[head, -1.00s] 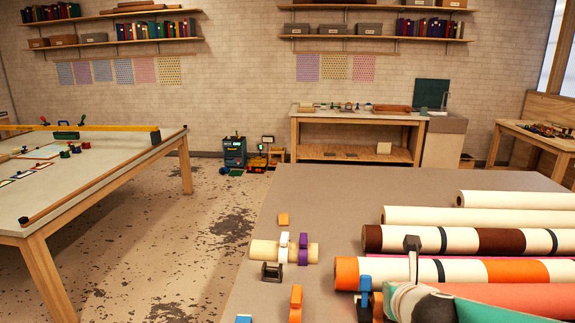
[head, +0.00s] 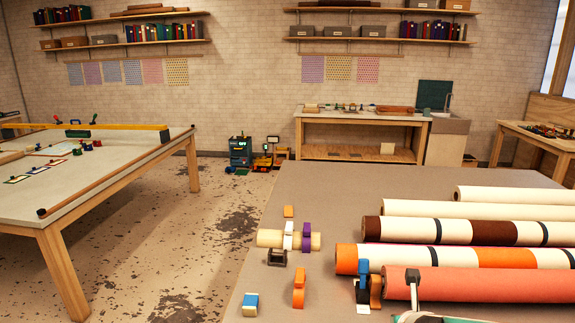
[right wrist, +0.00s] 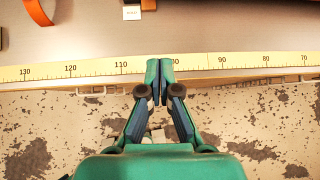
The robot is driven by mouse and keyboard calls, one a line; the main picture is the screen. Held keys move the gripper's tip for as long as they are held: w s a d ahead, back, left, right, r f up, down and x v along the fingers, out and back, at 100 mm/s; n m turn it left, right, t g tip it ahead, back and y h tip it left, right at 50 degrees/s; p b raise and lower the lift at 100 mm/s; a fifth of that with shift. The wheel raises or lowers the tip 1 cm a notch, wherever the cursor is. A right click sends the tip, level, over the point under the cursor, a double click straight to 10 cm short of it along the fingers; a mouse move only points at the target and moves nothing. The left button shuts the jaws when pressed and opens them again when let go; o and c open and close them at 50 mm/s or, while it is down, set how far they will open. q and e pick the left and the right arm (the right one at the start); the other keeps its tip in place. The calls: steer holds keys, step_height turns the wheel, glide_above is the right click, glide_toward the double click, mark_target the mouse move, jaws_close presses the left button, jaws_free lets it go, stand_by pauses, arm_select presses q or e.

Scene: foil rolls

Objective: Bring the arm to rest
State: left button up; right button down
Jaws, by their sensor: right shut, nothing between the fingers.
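My right gripper (right wrist: 160,72) is shut and empty in the right wrist view. Its green fingertips meet in front of the yellow measuring strip along the table edge (right wrist: 215,66); the height between them cannot be told. In the head view, only a small part of my right arm shows at the bottom right edge, in front of the coral roll (head: 455,284). My left gripper is out of both views.
Several rolls lie on the right of the grey table (head: 330,185). A cream roll with rings (head: 268,238), orange tape (head: 299,289) and a blue-and-white block (head: 250,303) are near its left edge. Open floor (head: 180,240) lies left of it, before another table (head: 110,185).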

steer(key=s+f+n+g, duration=0.2)
steer(key=s+f+n, duration=0.2)
steer(key=f, duration=0.5)
steer(key=s+a+f+n+g+y, duration=0.1)
steer(key=s+f+n, duration=0.3)
steer(key=f, duration=0.5)
steer(key=s+f+n+g, duration=0.2)
steer(key=s+f+n, duration=0.2)
steer(key=f, duration=0.5)
steer(key=s+a+f+n+g+y, duration=0.1)
steer(key=s+a+n, duration=0.4)
steer(key=n, duration=0.6)
steer(key=s+a+f+n+g+y, duration=0.2)
steer(key=s+n, duration=0.5)
steer(key=n, duration=0.5)
steer(key=a+f+y, duration=0.1)
steer(key=a+f, duration=0.1)
steer(key=a, duration=0.1)
steer(key=shift+s+f+y, duration=0.2)
steer(key=shift+s+y, duration=0.15)
steer(key=shift+y, duration=0.05)
